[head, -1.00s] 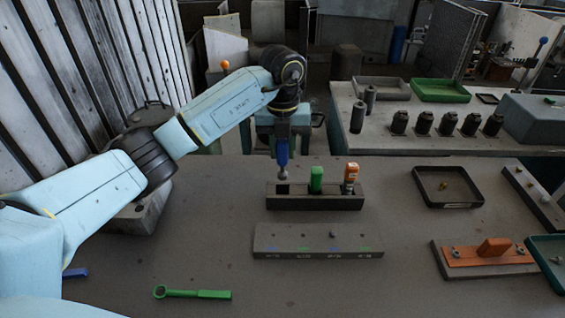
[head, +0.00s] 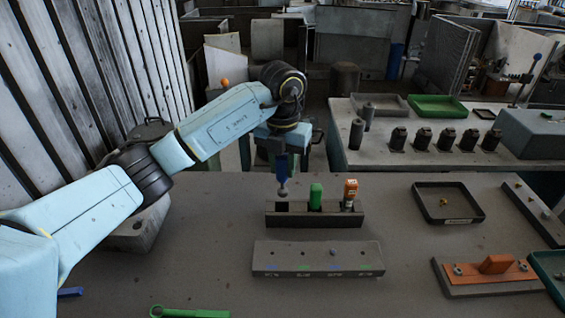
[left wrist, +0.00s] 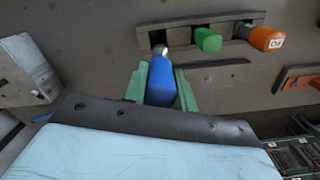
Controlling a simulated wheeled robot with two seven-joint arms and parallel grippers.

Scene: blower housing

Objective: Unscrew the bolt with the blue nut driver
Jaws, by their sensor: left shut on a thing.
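My left gripper (head: 281,160) is shut on the blue nut driver (head: 282,169), which points down with its grey metal socket end. In the left wrist view the blue handle (left wrist: 161,82) sits between two green fingers. The driver's tip is at or just above the empty left slot of the dark rack (head: 335,219); I cannot tell whether it has entered. An orange plate (head: 480,275) at the right carries an orange block and two grey bolt heads (head: 458,269) (head: 524,266). My right gripper is not in view.
The rack also holds a green-handled tool (head: 316,196) and an orange-handled tool (head: 350,193). In front lies a grey strip (head: 262,262) with several marked holes. A green ring wrench (head: 195,313) lies at the front.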

